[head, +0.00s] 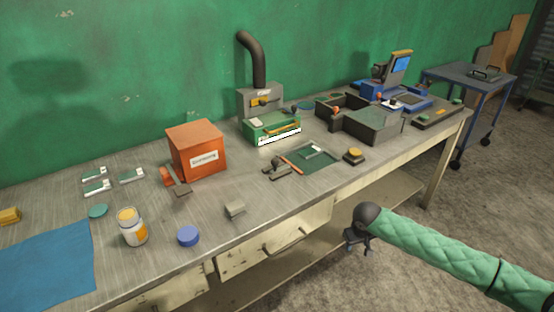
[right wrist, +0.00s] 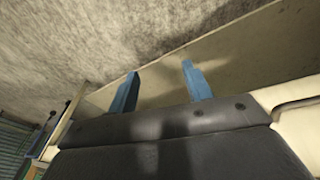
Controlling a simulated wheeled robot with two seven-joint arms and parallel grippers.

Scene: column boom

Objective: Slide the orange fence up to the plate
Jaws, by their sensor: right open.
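The orange fence (head: 293,165) is a thin orange strip at the left edge of a dark green board (head: 327,163) on the workbench. A small light grey plate (head: 311,151) lies on that board, to the right of the fence and a little farther back. A visible gap separates fence and plate. My right gripper (head: 357,247) hangs in front of the bench's front edge, well away from the fence. In the right wrist view its two blue fingers (right wrist: 160,70) are apart with nothing between them. My left gripper is out of view.
Dark small parts (head: 280,171) lie left of the fence. A yellow-topped knob (head: 353,156) stands right of the board. A green box (head: 272,128) and dark bins (head: 372,124) stand behind. An orange box (head: 196,149) is farther left. Bench drawers (head: 275,240) face my right arm.

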